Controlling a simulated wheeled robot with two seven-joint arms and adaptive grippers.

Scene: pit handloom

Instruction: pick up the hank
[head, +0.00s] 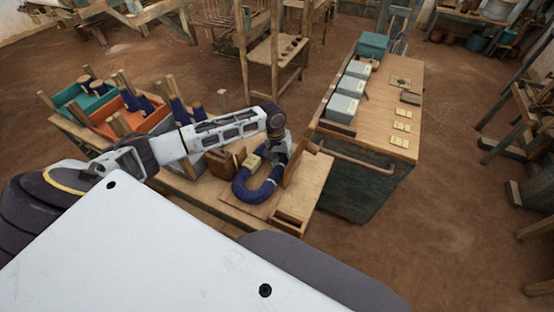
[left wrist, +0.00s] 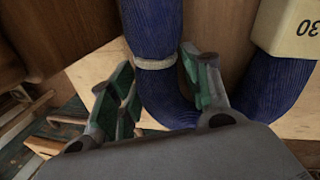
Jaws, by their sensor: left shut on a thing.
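The hank (head: 243,190) is a thick navy-blue bundle bent in a U on the wooden bench at centre in the head view. My left gripper (head: 278,155) is at its far right limb. In the left wrist view, the hank (left wrist: 152,35) passes between the green-padded fingers of my left gripper (left wrist: 160,85), which is shut on it. A pale band rings the hank just beyond the fingers. A pale block marked 30 (left wrist: 285,30) sits by the other limb. My right gripper is not in view.
A wooden upright (head: 296,168) stands close right of the gripper. A worktop (head: 385,125) with grey boxes (head: 343,107) and small yellow tags is further right. Orange (head: 148,122) and teal (head: 78,93) crates stand left. Bare floor (head: 440,210) lies at the right.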

